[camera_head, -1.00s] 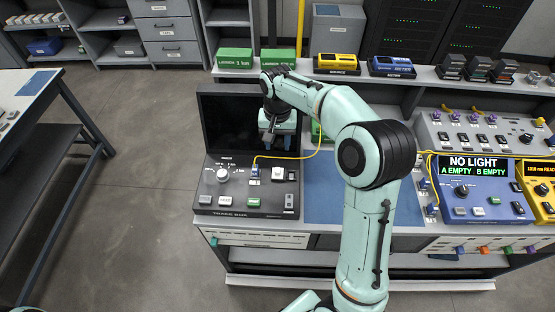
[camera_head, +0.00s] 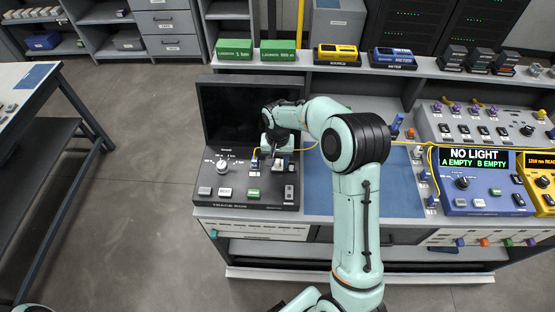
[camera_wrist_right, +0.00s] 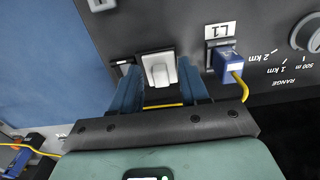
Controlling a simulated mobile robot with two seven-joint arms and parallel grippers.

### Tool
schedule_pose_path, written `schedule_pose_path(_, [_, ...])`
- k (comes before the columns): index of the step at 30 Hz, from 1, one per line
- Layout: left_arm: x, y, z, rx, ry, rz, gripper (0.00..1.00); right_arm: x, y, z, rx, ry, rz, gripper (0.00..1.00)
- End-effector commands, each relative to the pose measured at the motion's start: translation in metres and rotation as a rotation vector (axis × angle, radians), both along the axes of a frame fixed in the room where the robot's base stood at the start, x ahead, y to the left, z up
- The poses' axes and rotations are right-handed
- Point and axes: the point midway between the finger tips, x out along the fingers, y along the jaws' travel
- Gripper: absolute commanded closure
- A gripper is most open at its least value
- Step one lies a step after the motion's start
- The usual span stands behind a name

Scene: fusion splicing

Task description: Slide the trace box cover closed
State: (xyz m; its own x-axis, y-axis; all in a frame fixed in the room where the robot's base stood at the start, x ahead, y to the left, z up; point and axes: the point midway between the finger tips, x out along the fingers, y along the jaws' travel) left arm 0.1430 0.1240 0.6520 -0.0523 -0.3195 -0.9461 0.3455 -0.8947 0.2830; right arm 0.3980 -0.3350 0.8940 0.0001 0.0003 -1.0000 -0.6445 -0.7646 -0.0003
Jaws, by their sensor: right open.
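The black trace box (camera_head: 214,200) stands on the left of the bench with its screen raised. Its cover, a small white plate with a raised grip (camera_wrist_right: 158,72), is on the panel beside the L1 port. My right gripper (camera_head: 280,152) is low over this part of the panel. In the right wrist view its two blue fingers (camera_wrist_right: 160,92) are apart, one on each side of the cover's near edge; I cannot tell whether they touch it. A blue connector (camera_wrist_right: 227,64) with a yellow cable sits in L1. The left gripper is not in view.
The yellow cable (camera_wrist_right: 242,88) curves close beside one finger. A range knob (camera_head: 221,166) and several buttons are on the same panel. A blue mat (camera_head: 400,190) lies right of the box. A blue meter reading NO LIGHT (camera_head: 480,185) stands further right.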

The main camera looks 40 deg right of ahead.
Motion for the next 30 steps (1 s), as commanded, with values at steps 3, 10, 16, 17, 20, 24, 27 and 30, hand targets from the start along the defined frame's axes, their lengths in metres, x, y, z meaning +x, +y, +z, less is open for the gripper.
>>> schedule_pose_path(3, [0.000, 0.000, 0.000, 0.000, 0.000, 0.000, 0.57, 0.000, 0.000, 0.000, 0.000, 0.000, 0.000, 0.55])
schedule_pose_path(10, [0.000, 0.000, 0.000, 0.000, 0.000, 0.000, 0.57, 0.000, 0.000, 0.000, 0.000, 0.000, 0.000, 1.00])
schedule_pose_path(16, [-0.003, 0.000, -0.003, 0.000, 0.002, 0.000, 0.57, -0.006, -0.007, 0.000, -0.001, 0.000, -0.002, 1.00])
schedule_pose_path(17, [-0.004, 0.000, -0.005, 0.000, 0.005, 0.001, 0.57, -0.009, -0.011, -0.001, -0.002, 0.001, -0.003, 1.00])
schedule_pose_path(20, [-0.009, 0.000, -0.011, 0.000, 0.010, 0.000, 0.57, -0.021, -0.026, -0.001, -0.002, 0.001, -0.004, 1.00])
schedule_pose_path(24, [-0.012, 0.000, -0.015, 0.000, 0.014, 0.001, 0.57, -0.032, -0.038, 0.000, -0.001, -0.002, -0.002, 1.00])
schedule_pose_path(27, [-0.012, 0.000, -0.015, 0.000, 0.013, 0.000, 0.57, -0.033, -0.040, 0.000, -0.002, 0.001, -0.001, 1.00])
schedule_pose_path(30, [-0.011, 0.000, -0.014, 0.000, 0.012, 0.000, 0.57, -0.033, -0.040, 0.001, -0.002, 0.002, -0.001, 1.00])
